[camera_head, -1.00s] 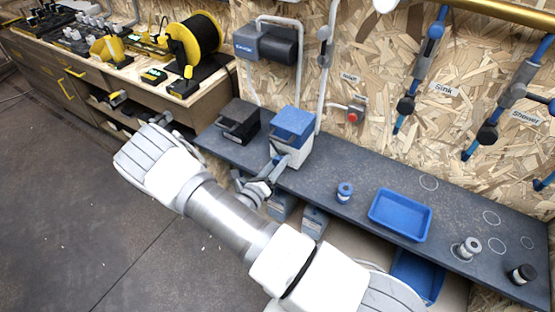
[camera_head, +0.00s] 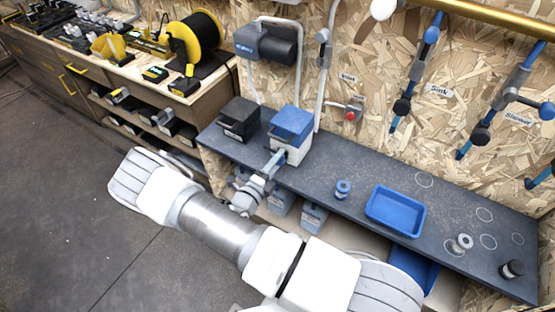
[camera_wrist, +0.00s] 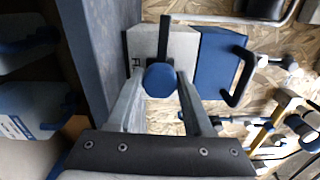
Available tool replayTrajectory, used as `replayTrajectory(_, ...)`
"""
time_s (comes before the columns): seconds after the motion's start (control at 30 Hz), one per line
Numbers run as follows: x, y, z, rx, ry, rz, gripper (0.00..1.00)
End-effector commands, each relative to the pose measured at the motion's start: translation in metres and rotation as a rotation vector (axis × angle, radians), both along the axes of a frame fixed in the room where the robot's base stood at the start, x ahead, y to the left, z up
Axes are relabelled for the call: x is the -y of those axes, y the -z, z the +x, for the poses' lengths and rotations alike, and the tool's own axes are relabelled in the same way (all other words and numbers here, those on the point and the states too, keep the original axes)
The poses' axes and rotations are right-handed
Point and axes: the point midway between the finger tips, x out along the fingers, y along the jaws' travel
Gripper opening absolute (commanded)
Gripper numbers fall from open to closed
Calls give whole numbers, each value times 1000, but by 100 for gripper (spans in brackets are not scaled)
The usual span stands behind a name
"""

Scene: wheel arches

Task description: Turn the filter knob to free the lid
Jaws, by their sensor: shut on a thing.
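The filter box (camera_head: 296,152) is a pale box with a blue lid (camera_head: 291,122), standing upright on the dark shelf. The lid sits on the box, and its dark handle (camera_wrist: 243,77) shows in the wrist view. The blue filter knob (camera_wrist: 160,80) is on the box's front face, with a dark bar (camera_wrist: 164,38) beside it pointing up in the wrist view. My gripper (camera_head: 274,164) reaches the front of the box; in the wrist view its two fingers (camera_wrist: 160,88) are shut on the knob, one on each side. The knob is hidden in the head view.
A black box (camera_head: 239,120) stands close to the left of the filter box. A small blue spool (camera_head: 343,188), a blue tray (camera_head: 394,212), a grey fitting (camera_head: 459,245) and a black jar (camera_head: 511,269) are to the right on the shelf (camera_head: 345,222). Pipes and valves line the back wall.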

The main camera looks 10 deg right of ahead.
Motion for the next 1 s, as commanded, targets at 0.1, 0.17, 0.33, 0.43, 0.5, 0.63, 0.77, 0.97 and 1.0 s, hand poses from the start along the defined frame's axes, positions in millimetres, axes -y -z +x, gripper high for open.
replayTrajectory(0.1, 0, 1, -1, -33, 1, -30, 0)
replayTrajectory(0.17, 0, 1, -1, -42, 1, -40, 0)
replayTrajectory(0.33, 0, 1, -1, -59, 1, -56, 0)
replayTrajectory(0.43, 0, 1, -2, -62, 2, -59, 0)
replayTrajectory(0.5, 0, 1, -2, -62, 2, -59, 0)
replayTrajectory(0.63, 0, 1, -2, -62, 2, -59, 0)
replayTrajectory(0.77, 0, 1, -2, -62, 2, -59, 56)
replayTrajectory(0.97, 0, 1, -1, -60, 1, -59, 81)
replayTrajectory(1.0, 0, 1, -1, -60, 1, -59, 81)
